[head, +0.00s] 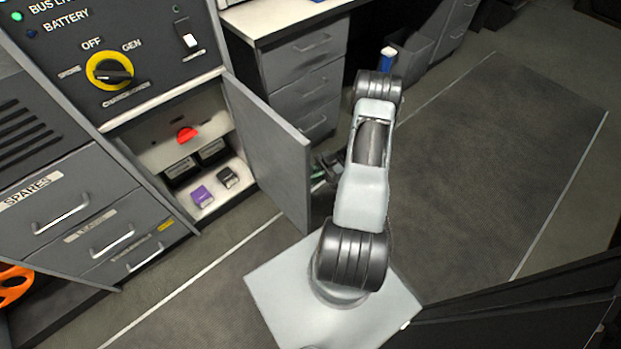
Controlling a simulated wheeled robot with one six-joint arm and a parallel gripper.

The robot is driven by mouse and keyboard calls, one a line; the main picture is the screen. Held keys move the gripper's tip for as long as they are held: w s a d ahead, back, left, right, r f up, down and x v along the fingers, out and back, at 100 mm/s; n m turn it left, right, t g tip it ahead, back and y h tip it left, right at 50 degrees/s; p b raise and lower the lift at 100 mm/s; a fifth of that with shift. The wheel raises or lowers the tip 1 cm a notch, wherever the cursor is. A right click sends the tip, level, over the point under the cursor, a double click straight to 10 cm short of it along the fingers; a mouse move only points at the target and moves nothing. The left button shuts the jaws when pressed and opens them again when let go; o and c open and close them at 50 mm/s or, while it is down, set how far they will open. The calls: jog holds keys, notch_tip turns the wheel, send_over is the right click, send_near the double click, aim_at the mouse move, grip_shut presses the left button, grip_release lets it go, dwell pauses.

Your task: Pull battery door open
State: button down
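The battery door (268,145) is a plain grey panel that stands swung wide open, hinged at its left edge on the cabinet. Behind it the battery compartment (160,150) is exposed, with a red knob (187,134), black batteries (180,170), a purple block (203,196) and a dark block (228,178) inside. My gripper (328,168) is just right of the door's free edge, on its outer side. My arm and the door hide part of it. I cannot tell whether its fingers touch the door or are open.
Above the compartment is a control panel with a yellow-ringed rotary switch (110,70). Grey drawers (60,205), one marked SPARES, are at the left. A desk with drawers (305,85) stands behind the door. The floor (480,140) to the right is clear.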

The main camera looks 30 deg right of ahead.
jog(key=shift+w, duration=0.2)
jog(key=c, duration=1.5)
grip_release()
jog(key=d, duration=0.9)
jog(key=s+d+p, duration=0.1)
jog(key=d, duration=0.4)
